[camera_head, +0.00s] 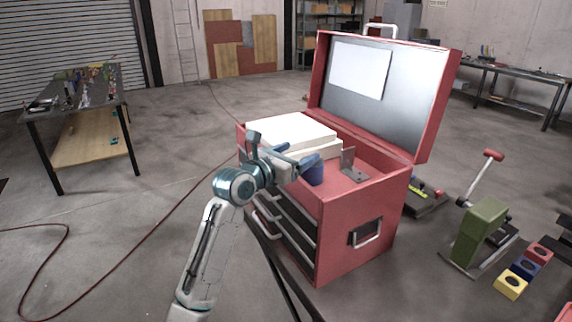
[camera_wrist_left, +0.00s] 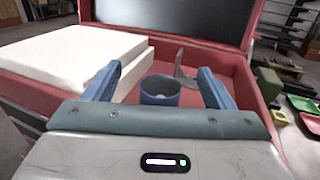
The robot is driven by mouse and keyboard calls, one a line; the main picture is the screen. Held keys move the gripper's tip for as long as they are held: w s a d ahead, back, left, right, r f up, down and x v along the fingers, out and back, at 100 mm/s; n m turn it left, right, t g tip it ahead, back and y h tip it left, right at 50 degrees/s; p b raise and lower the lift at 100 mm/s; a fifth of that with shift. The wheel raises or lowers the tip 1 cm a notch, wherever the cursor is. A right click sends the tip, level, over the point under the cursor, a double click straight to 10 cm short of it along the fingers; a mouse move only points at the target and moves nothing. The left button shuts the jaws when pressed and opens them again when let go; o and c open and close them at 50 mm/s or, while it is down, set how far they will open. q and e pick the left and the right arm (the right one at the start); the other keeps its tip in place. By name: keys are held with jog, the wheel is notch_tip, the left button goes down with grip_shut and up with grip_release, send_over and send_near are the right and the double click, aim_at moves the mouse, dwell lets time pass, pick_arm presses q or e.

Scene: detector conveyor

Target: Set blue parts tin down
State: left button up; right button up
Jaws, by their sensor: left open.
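The blue parts tin (camera_head: 313,174) stands upright in the open top of the red tool chest (camera_head: 362,211), near its front edge. In the left wrist view the tin (camera_wrist_left: 160,90) is a round, open-topped cup between and beyond my gripper's fingers. My left gripper (camera_head: 301,163) is open. Its two blue fingers (camera_wrist_left: 157,84) lie on either side of the tin, with gaps to it. In the head view the gripper partly covers the tin. My right gripper is in neither view.
White boxes (camera_head: 292,131) fill the chest's left side. A grey metal bracket (camera_head: 352,168) stands right of the tin. The raised lid (camera_head: 436,107) rises behind. A green block (camera_head: 480,228) and coloured blocks (camera_head: 511,284) are at the right.

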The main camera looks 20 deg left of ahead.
pick_arm(q)
jog(key=p+v, duration=0.1)
jog(key=v, duration=0.1)
jog(key=p+v, duration=0.1)
jog(key=v, duration=0.1)
jog(key=shift+d+r, duration=0.1)
jog(key=shift+r, duration=0.1)
dwell(0.6)
